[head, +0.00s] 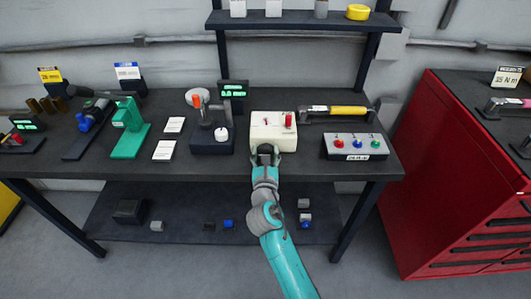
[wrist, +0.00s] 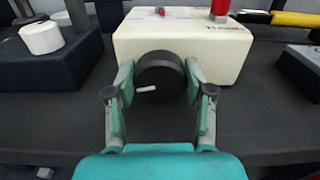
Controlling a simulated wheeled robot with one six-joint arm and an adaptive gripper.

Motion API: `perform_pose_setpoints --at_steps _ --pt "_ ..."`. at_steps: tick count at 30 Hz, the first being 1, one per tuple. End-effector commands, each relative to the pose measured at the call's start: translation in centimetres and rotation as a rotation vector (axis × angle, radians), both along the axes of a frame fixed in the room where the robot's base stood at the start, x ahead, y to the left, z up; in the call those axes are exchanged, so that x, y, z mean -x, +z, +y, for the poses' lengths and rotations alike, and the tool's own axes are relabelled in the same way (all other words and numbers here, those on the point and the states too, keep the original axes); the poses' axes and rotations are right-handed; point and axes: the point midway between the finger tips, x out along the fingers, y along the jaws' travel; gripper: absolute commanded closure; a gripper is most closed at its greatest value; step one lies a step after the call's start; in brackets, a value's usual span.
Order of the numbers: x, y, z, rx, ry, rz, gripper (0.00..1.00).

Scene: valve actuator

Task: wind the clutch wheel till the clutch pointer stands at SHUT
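The cream box (head: 273,131) stands on the bench; it fills the top of the wrist view (wrist: 190,45). A black round knob (wrist: 160,72), seemingly the clutch wheel, sticks out of its front. A short white mark (wrist: 146,89) on the knob's face lies low and to the left. My gripper (wrist: 160,80) faces the box with one finger on each side of the knob, close to its rim; I cannot tell whether they touch it. In the head view my gripper (head: 265,152) hides the knob. I cannot make out the clutch pointer or the word SHUT.
A red upright part (head: 289,120) stands on the box. To its left is a dark block with a white knob (head: 221,134); to its right a grey box with coloured buttons (head: 355,147). A yellow-handled tool (head: 347,110) lies behind. A red cabinet (head: 450,180) stands right.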

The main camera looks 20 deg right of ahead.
Motion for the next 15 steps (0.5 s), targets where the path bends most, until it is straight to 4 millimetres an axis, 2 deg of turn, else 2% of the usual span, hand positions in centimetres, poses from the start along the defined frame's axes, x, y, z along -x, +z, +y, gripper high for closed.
perform_pose_setpoints --at_steps 8,15 --pt "0.01 0.0 -0.02 -0.019 0.0 -0.006 0.82" --pt "0.03 -0.01 -0.04 -0.125 0.0 -0.04 0.82"
